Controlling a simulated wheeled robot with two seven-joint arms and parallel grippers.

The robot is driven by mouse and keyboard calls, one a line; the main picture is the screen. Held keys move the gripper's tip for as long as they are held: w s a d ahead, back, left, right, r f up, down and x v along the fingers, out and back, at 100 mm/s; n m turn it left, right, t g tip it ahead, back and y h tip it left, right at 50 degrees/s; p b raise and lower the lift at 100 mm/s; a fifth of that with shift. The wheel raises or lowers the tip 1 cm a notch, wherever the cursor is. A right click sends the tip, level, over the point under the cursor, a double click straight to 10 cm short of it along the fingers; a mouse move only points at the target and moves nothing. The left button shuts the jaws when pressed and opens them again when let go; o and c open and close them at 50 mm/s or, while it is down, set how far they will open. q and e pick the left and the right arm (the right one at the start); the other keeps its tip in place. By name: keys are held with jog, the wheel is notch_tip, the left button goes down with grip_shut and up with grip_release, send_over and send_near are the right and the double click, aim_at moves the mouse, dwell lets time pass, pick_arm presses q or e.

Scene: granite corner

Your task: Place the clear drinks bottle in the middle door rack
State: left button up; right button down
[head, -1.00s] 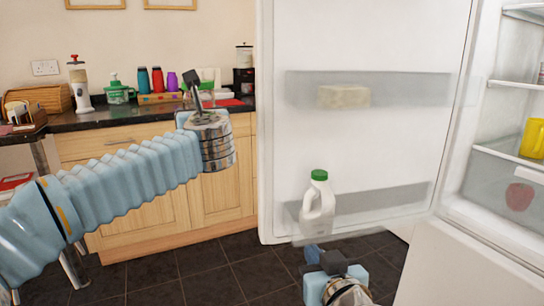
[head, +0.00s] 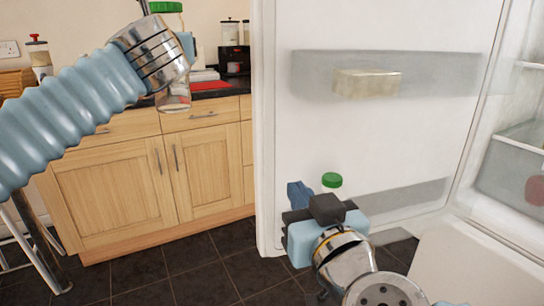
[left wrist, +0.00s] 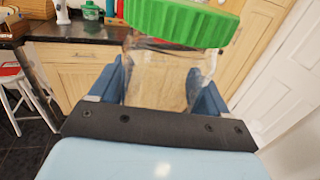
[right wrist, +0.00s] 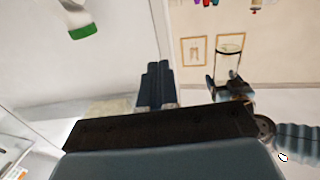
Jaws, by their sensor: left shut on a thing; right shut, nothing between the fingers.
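The clear bottle (head: 173,97) with a green lid is upright in my left gripper (left wrist: 160,88), which is shut on it; my left wrist hides its middle in the head view. It is left of the open fridge door, apart from it. Two racks show on the door. The upper one, likely the middle rack (head: 440,72), holds a beige block (head: 366,83). The lower rack (head: 405,200) holds a milk jug, of which only the green cap (head: 331,180) clearly shows. My right gripper (head: 300,195) is shut and empty, in front of the jug in the head view.
The open fridge door (head: 390,25) fills the middle, with the fridge interior at the right edge. A wooden cabinet (head: 110,190) with a dark worktop stands behind my left arm. The upper rack has bare length right of the block. Dark tiled floor lies below.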

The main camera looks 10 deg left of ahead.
aim_at(271, 154)
pick_arm(q)
jog(key=shift+f+b, duration=0.3)
jog(key=shift+f, duration=0.05)
pick_arm(e)
jog(key=x, duration=1.2)
jog(key=shift+w+a, duration=0.1)
jog(key=shift+w, duration=0.15)
jog(key=shift+w, duration=0.1)
